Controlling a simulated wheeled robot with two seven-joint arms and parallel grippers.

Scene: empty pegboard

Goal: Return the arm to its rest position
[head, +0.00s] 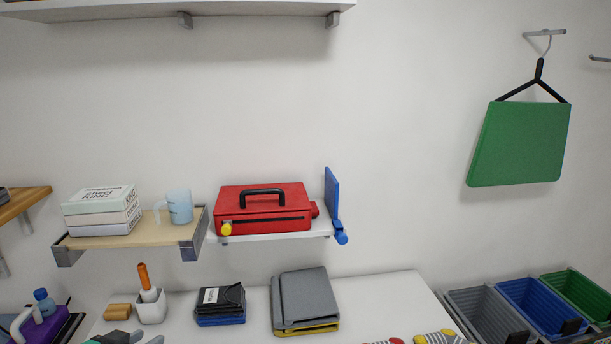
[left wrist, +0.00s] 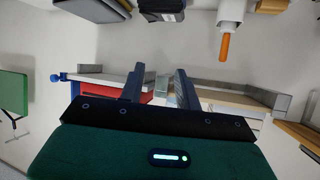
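My left gripper (head: 122,338) shows only in part at the bottom left edge of the head view, low in front of the white table. In the left wrist view my left gripper (left wrist: 158,84) has its two dark fingers apart, with nothing held between them. That view is turned over, and the shelves show beyond the fingers. The rest of my left arm is out of the head view. My right gripper is in neither view.
The white table (head: 383,297) holds a white pot with an orange-handled tool (head: 151,305), dark boxes (head: 221,303) and grey folders (head: 306,299). Shelves above hold books (head: 100,212), a cup (head: 179,207) and a red toolbox (head: 262,208). Bins (head: 484,312) stand right.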

